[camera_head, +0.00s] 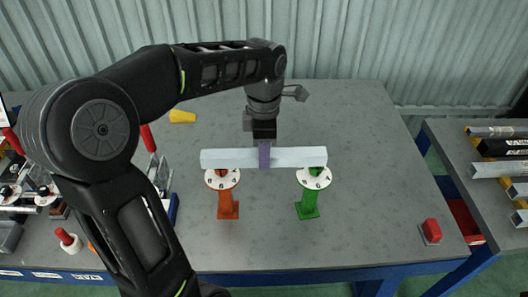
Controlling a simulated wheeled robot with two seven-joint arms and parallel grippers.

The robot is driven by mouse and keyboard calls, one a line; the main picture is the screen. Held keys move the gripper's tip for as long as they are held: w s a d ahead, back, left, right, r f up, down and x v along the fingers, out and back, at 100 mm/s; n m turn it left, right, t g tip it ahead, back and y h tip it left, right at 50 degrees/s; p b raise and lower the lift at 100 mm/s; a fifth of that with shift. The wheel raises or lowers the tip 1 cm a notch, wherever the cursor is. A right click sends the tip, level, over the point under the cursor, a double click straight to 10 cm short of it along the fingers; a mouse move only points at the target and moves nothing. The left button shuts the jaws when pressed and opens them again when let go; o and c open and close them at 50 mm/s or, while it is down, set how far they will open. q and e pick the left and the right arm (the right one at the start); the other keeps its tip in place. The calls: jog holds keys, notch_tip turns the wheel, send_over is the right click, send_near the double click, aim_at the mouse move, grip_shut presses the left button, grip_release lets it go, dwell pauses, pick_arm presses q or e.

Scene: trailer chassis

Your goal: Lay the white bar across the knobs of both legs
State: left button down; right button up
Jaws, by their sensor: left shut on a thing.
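The white bar (232,158) runs left to right in the middle of the view. My left gripper (264,155) is shut on the bar near its middle, at a purple band. An orange leg (228,205) with a white numbered disc stands below the bar's left part. A green leg (308,205) with a similar disc stands below its right part. The bar covers the upper part of both legs' tops, with a bit of red knob and green knob showing. I cannot tell whether the bar touches the knobs. My right gripper is not in view.
A yellow piece (182,116) lies at the back left. Tools crowd the left edge, and a side table (450,150) with metal bars stands at right.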

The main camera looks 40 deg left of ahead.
pick_arm(q)
jog(key=shift+f+b, duration=0.6)
jog(key=shift+f, duration=0.15)
jog(key=c, duration=0.9)
grip_release()
jog(key=shift+r, duration=0.1)
jog(key=shift+r, duration=0.35)
notch_tip(320, 180, up, 4)
jog(key=shift+r+p, duration=0.7)
jog(key=shift+r, duration=0.85)
jog(key=shift+f, duration=0.1)
